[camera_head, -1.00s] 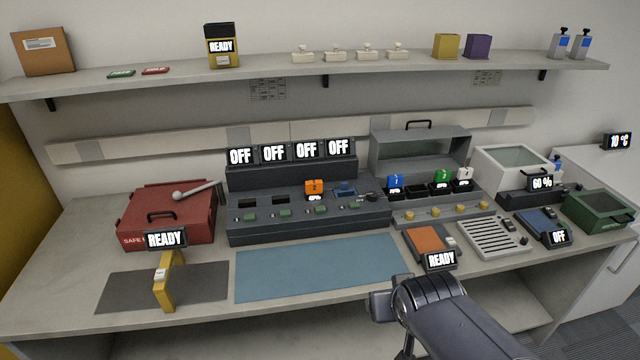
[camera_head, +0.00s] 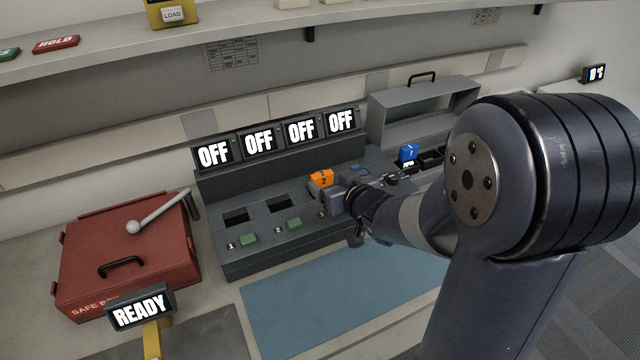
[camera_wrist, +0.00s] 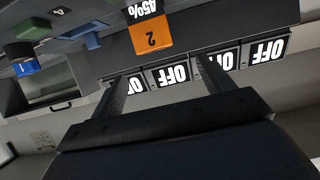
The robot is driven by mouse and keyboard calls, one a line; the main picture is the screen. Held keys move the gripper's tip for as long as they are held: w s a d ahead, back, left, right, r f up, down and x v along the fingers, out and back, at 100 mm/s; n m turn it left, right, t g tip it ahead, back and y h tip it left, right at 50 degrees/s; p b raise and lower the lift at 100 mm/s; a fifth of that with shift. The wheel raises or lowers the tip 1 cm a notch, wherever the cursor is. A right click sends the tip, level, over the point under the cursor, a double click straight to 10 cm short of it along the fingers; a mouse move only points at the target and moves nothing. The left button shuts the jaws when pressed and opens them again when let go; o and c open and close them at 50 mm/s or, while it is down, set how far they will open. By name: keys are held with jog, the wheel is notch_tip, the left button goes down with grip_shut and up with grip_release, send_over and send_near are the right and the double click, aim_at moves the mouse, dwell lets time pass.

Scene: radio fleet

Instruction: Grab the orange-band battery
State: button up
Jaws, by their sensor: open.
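The orange-band battery (camera_head: 322,178), marked 2, stands in the third bay of the dark charging rack (camera_head: 240,258). In the wrist view the battery (camera_wrist: 151,37) shows upside down, near a display that seems to read 45%. My gripper (camera_head: 334,194) is close to the front of the battery in the head view, partly covering the rack there. In the wrist view the two fingers (camera_wrist: 165,72) are apart with nothing between them, and the battery appears just beyond their tips. Whether a finger touches it cannot be told.
Several OFF displays (camera_head: 259,142) stand along the back of the rack. A blue battery (camera_head: 408,152) stands to the right. A red safe box (camera_head: 130,245) is at the left, and a blue mat (camera_head: 330,305) lies in front. A shelf (camera_head: 110,72) runs above.

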aim_at(323, 174)
jog(key=x, duration=0.3)
jog(key=shift+w+a+f, duration=0.1)
jog(key=shift+w+f, duration=0.1)
jog(key=shift+w, duration=0.05)
jog(key=shift+d+f+p+x, duration=0.15)
jog(key=shift+p+x, duration=0.05)
jog(key=shift+x, duration=0.75)
jog(key=shift+d+f+p+x, duration=0.15)
jog(key=shift+p+x, duration=0.05)
jog(key=shift+x, duration=0.8)
jog(key=shift+w+a+f, duration=0.25)
jog(key=shift+w+f, duration=0.05)
jog(key=shift+w, duration=0.25)
jog(key=c, duration=1.1)
